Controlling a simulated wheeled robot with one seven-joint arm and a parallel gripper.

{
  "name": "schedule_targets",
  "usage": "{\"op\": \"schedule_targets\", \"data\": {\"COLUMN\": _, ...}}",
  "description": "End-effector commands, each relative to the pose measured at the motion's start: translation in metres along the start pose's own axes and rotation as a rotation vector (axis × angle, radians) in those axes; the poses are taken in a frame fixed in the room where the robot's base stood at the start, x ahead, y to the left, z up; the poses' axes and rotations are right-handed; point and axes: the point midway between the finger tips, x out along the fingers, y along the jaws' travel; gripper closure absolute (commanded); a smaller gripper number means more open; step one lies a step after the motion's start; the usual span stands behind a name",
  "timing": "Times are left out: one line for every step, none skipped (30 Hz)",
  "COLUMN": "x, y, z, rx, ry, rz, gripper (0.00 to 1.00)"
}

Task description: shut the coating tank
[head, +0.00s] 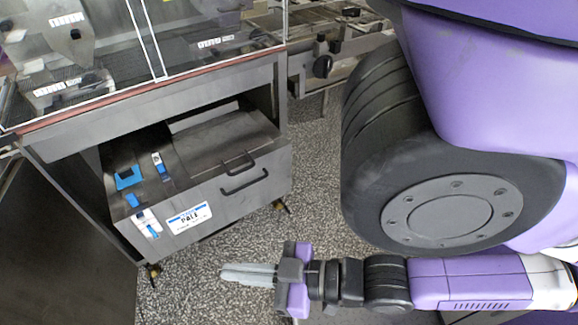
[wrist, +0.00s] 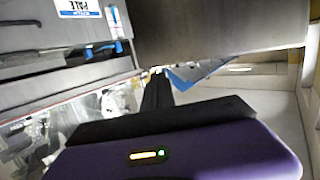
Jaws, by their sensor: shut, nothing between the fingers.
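The coating tank (head: 229,199) is a grey metal box under the machine frame in the head view. Its front carries a dark bar handle and a white and blue label. A second dark handle lies on its top, beside blue parts and white tags. The tank front stands out toward me from under the frame. My gripper (head: 224,273) is shut and empty, low over the speckled floor in front of the tank, apart from it. In the wrist view, my gripper (wrist: 157,76) points away, and the label (wrist: 78,8) shows upside down at the upper left.
The machine frame (head: 150,117) with clear guard panels stands above the tank. A conveyor (head: 345,40) runs at the upper right. Castors (head: 153,270) stand under the tank. The speckled floor (head: 205,297) is open between the tank and my arm.

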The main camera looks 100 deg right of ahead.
Motion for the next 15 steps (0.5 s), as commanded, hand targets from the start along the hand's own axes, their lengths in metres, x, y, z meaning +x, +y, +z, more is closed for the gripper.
{"op": "schedule_targets", "data": {"x": 0.011, "y": 0.022, "z": 0.011, "rx": 0.027, "ry": 0.02, "rz": 0.09, "gripper": 1.0}}
{"op": "schedule_targets", "data": {"x": 0.014, "y": 0.035, "z": 0.017, "rx": 0.049, "ry": 0.025, "rz": 0.136, "gripper": 1.0}}
{"op": "schedule_targets", "data": {"x": 0.018, "y": 0.052, "z": 0.024, "rx": 0.079, "ry": 0.03, "rz": 0.199, "gripper": 1.0}}
{"op": "schedule_targets", "data": {"x": 0.021, "y": 0.065, "z": 0.031, "rx": 0.105, "ry": 0.031, "rz": 0.246, "gripper": 1.0}}
{"op": "schedule_targets", "data": {"x": 0.023, "y": 0.079, "z": 0.038, "rx": 0.132, "ry": 0.033, "rz": 0.292, "gripper": 1.0}}
{"op": "schedule_targets", "data": {"x": 0.024, "y": 0.098, "z": 0.049, "rx": 0.173, "ry": 0.035, "rz": 0.356, "gripper": 1.0}}
{"op": "schedule_targets", "data": {"x": 0.024, "y": 0.112, "z": 0.058, "rx": 0.205, "ry": 0.036, "rz": 0.401, "gripper": 1.0}}
{"op": "schedule_targets", "data": {"x": 0.024, "y": 0.126, "z": 0.066, "rx": 0.239, "ry": 0.039, "rz": 0.448, "gripper": 1.0}}
{"op": "schedule_targets", "data": {"x": 0.021, "y": 0.145, "z": 0.079, "rx": 0.287, "ry": 0.041, "rz": 0.508, "gripper": 1.0}}
{"op": "schedule_targets", "data": {"x": 0.019, "y": 0.158, "z": 0.088, "rx": 0.326, "ry": 0.045, "rz": 0.552, "gripper": 1.0}}
{"op": "schedule_targets", "data": {"x": 0.016, "y": 0.172, "z": 0.098, "rx": 0.366, "ry": 0.049, "rz": 0.597, "gripper": 1.0}}
{"op": "schedule_targets", "data": {"x": 0.012, "y": 0.19, "z": 0.112, "rx": 0.422, "ry": 0.056, "rz": 0.653, "gripper": 1.0}}
{"op": "schedule_targets", "data": {"x": 0.007, "y": 0.203, "z": 0.122, "rx": 0.466, "ry": 0.063, "rz": 0.694, "gripper": 1.0}}
{"op": "schedule_targets", "data": {"x": 0.002, "y": 0.216, "z": 0.132, "rx": 0.511, "ry": 0.073, "rz": 0.735, "gripper": 1.0}}
{"op": "schedule_targets", "data": {"x": -0.005, "y": 0.232, "z": 0.146, "rx": 0.574, "ry": 0.087, "rz": 0.784, "gripper": 1.0}}
